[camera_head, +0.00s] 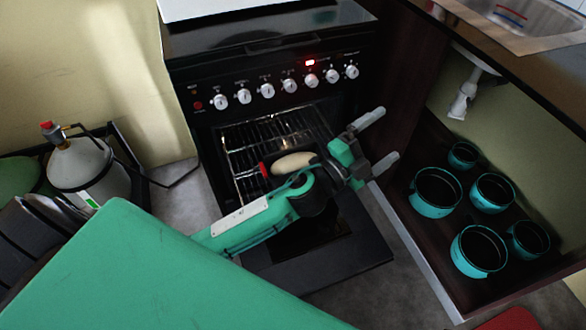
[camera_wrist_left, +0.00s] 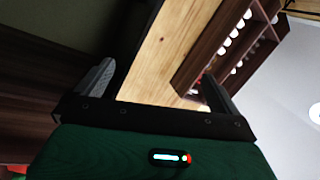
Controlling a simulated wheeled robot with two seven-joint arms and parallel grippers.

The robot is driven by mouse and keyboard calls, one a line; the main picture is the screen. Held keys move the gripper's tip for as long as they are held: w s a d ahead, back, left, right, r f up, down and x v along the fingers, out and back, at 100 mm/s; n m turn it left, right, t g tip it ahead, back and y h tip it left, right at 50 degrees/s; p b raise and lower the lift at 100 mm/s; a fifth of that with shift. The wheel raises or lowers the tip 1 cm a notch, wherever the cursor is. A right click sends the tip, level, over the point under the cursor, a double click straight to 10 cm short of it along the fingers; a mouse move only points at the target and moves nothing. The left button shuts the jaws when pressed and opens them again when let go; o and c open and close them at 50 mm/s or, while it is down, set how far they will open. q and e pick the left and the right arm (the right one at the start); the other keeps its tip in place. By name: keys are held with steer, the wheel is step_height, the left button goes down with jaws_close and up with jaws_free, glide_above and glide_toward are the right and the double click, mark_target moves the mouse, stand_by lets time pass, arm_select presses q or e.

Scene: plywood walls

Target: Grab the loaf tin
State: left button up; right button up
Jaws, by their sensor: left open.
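A pale oval loaf (camera_head: 293,162) sits on the wire rack of the open oven in the head view. A dark loaf tin with a red end (camera_head: 264,169) appears to hold it. My left arm crosses in front and hides much of the tin. My left gripper (camera_head: 380,136) is open and empty, to the right of the tin and apart from it, with its fingers pointing right. In the left wrist view the open fingers (camera_wrist_left: 157,82) have nothing between them, and the tin does not show there.
The oven door (camera_head: 350,260) is folded down below my left arm. An open cabinet with several teal pots (camera_head: 436,190) stands at the right, under a sink. A gas cylinder (camera_head: 90,165) stands at the left. The oven's control knobs (camera_head: 267,90) are above the rack.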

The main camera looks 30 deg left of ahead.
arm_select(q)
steer(key=d+r+m+g+h, duration=0.1)
steer(key=d+m+g+h, duration=0.45)
steer(key=m, duration=0.35)
steer(key=m+g+y, duration=1.4)
steer(key=m+y, duration=0.2)
steer(key=y, duration=0.2)
glide_toward(291, 166)
steer(key=f, duration=0.2)
steer(key=f+b, duration=0.1)
steer(key=f, duration=0.1)
steer(key=shift+s+a, duration=0.2)
steer(key=shift+a, duration=0.05)
steer(key=f, duration=0.3)
steer(key=f+b, duration=0.1)
steer(key=f, duration=0.1)
steer(key=shift+s+a, duration=0.25)
steer(key=shift+a, duration=0.05)
arm_select(e)
steer(key=w+a+r+t+y, duration=0.1)
steer(key=w+a+t+y, duration=0.2)
steer(key=a+t, duration=0.2)
steer(key=a, duration=0.3)
steer(key=shift+w+r, duration=0.2)
steer(key=shift+w, duration=0.1)
